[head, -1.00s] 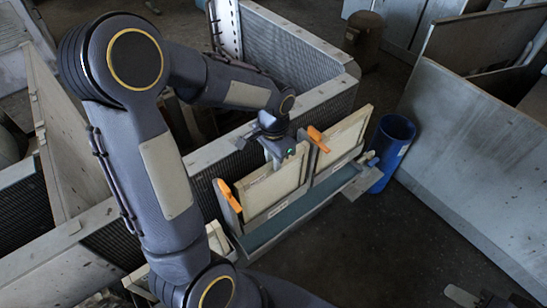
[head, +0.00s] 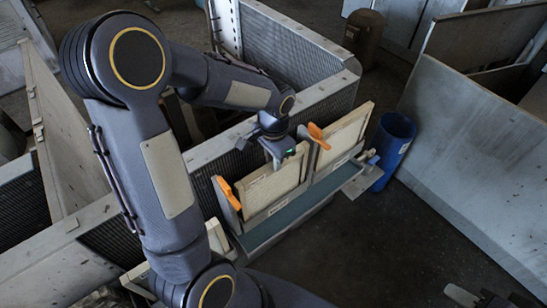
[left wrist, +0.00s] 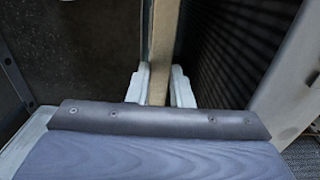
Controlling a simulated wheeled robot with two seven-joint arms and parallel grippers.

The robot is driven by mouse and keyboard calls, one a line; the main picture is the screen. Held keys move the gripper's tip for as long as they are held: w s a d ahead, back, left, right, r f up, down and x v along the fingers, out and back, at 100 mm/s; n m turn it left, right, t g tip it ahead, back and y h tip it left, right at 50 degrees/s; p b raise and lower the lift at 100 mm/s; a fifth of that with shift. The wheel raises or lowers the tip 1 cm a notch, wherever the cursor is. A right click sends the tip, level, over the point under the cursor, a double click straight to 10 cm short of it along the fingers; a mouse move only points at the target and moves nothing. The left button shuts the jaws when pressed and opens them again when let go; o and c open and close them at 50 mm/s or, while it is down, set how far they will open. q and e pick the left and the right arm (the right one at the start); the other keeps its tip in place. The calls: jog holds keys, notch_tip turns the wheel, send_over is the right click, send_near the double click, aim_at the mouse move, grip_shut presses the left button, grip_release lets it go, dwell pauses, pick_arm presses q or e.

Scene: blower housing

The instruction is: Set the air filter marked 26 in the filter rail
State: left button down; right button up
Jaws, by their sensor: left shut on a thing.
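My left gripper (head: 282,160) is shut on the top edge of a cream-panelled air filter (head: 268,188) in the head view. The left wrist view shows its pale fingers (left wrist: 159,88) on both sides of the filter's narrow edge (left wrist: 163,50). This filter stands upright in the left part of the filter rail (head: 285,225), a long teal channel. I cannot tell whether it is fully seated. Its small labels are too blurred to read. A similar filter (head: 346,135) stands to its right. What looks like my right gripper (head: 468,297) shows partly at the bottom right; its jaws are unclear.
The grey housing wall (head: 215,147) runs close behind the filters. A blue bin (head: 393,150) stands right of the rail. The dark floor (head: 390,240) in front is clear.

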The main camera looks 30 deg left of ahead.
pick_arm(q)
jog(key=c, duration=0.7)
grip_release()
jog(key=shift+r, duration=0.1)
notch_tip(320, 180, up, 8)
jog(key=p, duration=0.7)
jog(key=shift+r, duration=0.15)
dwell(0.9)
dwell(0.4)
